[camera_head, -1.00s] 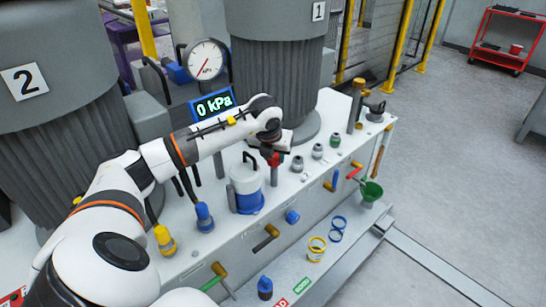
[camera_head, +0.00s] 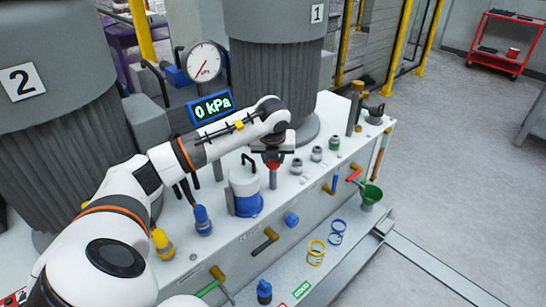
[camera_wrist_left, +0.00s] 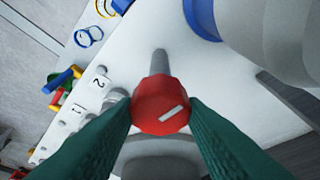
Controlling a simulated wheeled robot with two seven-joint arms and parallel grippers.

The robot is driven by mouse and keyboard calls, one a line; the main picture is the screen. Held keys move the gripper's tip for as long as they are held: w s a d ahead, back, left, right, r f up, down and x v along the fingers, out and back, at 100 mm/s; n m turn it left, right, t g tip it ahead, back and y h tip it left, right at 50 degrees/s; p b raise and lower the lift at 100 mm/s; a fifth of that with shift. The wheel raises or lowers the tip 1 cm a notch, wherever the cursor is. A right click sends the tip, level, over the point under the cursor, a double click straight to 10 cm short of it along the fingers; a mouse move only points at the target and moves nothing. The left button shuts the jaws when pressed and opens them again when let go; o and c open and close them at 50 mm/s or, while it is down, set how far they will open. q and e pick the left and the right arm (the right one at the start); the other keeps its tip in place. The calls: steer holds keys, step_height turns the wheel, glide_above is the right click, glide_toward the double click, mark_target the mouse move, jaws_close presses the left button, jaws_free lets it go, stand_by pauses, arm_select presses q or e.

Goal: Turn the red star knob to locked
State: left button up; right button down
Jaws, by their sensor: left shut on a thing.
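The red star knob (camera_head: 273,163) sits on top of a grey post (camera_head: 273,180) on the white bench, just right of the blue and white canister. In the left wrist view the knob (camera_wrist_left: 160,105) shows from above as a red disc with a white bar mark that slants. My left gripper (camera_head: 272,157) comes down on it from above. In the left wrist view its two green fingers (camera_wrist_left: 162,110) are shut on the knob, one on each side. Any locked label is not visible. My right gripper is not in view.
The blue and white canister (camera_head: 244,190) stands close left of the knob. Several grey fittings (camera_head: 316,154) stand to its right. Tank 1 (camera_head: 275,75) rises behind.

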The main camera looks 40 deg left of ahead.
arm_select(q)
steer(key=o, duration=1)
steer(key=b+v, duration=0.1)
steer(key=v, duration=1.1)
steer(key=shift+r, duration=0.1)
